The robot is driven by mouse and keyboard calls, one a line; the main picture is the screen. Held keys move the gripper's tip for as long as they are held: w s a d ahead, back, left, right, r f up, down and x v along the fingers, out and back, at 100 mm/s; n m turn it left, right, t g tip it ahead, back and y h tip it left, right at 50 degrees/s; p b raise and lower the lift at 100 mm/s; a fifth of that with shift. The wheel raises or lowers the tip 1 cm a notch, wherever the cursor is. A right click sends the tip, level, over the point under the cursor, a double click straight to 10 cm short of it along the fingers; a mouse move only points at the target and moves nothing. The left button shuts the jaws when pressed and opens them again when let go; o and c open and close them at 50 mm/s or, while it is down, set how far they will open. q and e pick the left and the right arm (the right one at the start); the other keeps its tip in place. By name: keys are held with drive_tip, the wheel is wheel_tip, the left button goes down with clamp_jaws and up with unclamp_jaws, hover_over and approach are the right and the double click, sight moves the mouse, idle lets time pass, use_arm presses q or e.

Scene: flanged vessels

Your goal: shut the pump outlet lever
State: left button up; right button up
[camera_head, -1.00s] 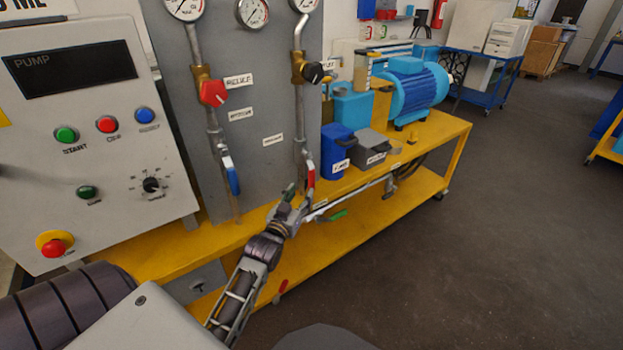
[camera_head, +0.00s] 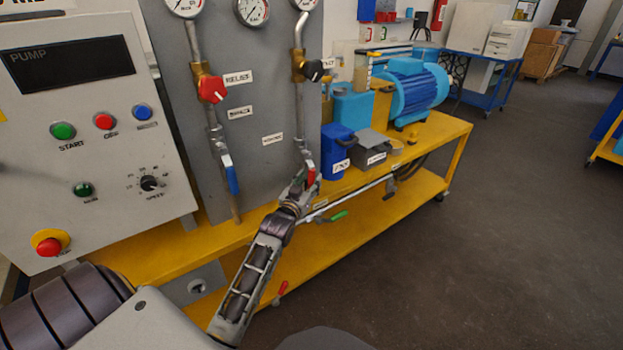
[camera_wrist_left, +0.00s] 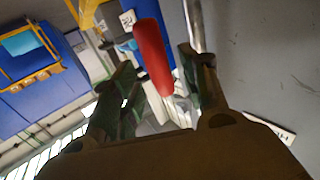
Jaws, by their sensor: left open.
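A red lever handle (camera_head: 311,176) hangs on the right-hand pipe of the grey panel, partly hidden by my left gripper (camera_head: 303,184). In the left wrist view the red handle (camera_wrist_left: 152,55) lies between the two spread fingers of my left gripper (camera_wrist_left: 157,72), with gaps on both sides. The gripper is open and around the handle, not closed on it. I cannot read a label that names the pump outlet. My right gripper is not in view.
A blue lever (camera_head: 231,176) hangs on the left-hand pipe (camera_head: 211,130). A green lever (camera_head: 338,216) sits on the low pipe by the yellow bench (camera_head: 410,205). A blue can (camera_head: 335,150) and grey box (camera_head: 371,145) stand right of the gripper. The control box (camera_head: 75,160) is left.

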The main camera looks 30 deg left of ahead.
use_arm(q)
drive_tip(key=shift+w+a, duration=0.25)
drive_tip(key=shift+w, duration=1.05)
clamp_jaws()
